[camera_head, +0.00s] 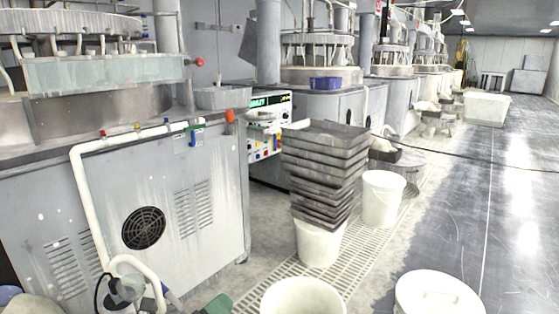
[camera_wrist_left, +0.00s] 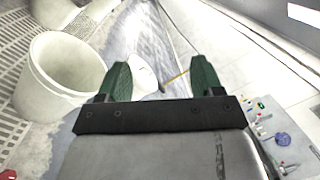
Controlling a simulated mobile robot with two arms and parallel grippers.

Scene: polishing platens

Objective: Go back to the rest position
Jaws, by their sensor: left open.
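My left gripper (camera_wrist_left: 160,78) shows in the left wrist view with its two green fingers wide apart and nothing between them. In the head view a green finger of the left gripper (camera_head: 217,304) shows at the bottom edge, low in front of the grey machine; the rest is mostly cut off. My right gripper is in neither view.
A grey machine cabinet (camera_head: 215,215) fills the left. A stack of dark trays (camera_head: 325,160) stands on a white bucket (camera_head: 320,245). More white buckets stand at the bottom (camera_head: 303,298) and bottom right (camera_head: 437,295). The floor at right (camera_head: 500,215) is clear.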

